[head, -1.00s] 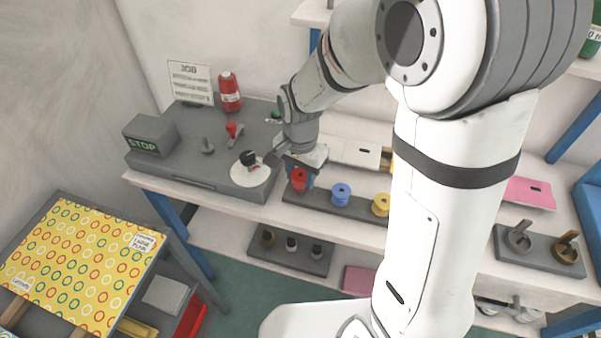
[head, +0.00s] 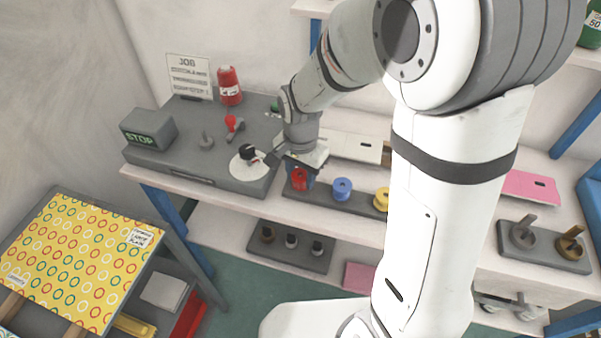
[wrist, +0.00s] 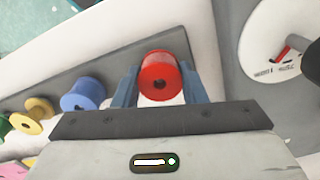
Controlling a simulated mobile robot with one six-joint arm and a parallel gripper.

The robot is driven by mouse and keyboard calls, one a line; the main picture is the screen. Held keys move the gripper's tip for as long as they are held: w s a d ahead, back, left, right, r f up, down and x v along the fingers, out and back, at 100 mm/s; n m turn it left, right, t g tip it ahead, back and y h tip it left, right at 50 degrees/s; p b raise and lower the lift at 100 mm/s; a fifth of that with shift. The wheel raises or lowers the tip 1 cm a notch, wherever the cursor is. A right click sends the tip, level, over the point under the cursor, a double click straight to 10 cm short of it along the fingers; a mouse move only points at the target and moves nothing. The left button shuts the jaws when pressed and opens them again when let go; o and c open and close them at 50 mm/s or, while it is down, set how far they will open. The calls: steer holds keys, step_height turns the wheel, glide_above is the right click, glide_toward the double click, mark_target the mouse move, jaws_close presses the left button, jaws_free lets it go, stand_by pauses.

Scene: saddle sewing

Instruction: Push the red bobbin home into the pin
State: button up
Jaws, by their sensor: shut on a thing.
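The red bobbin (head: 299,180) is at the left end of the dark bobbin strip (head: 322,200). In the head view my gripper (head: 303,174) points down over the strip end. I cannot tell whether the bobbin touches the strip. No pin can be made out under the bobbin.
A blue bobbin (head: 342,189) and a yellow bobbin (head: 383,199) stand along the strip to the right. Close on the left is the grey machine with a white disc (head: 248,168) bearing a black knob (head: 247,152).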

steer(key=shift+f, duration=0.1)
steer(key=o, duration=1.1)
steer(key=shift+o, duration=0.2)
step_height(320, 180, up, 8)
steer(key=shift+f, duration=0.1)
steer(key=s+d+r+n+t, duration=0.1)
steer(key=s+d+r+n, duration=0.1)
steer(key=s+d, duration=0.4)
steer(key=s+d+r+n+t, duration=0.1)
steer(key=s+d+r+n, duration=0.1)
steer(key=s+d+n, duration=0.3)
steer(key=shift+s+d+r+t, duration=0.35)
steer(key=shift+s+d, duration=0.15)
steer(key=shift+s, duration=0.2)
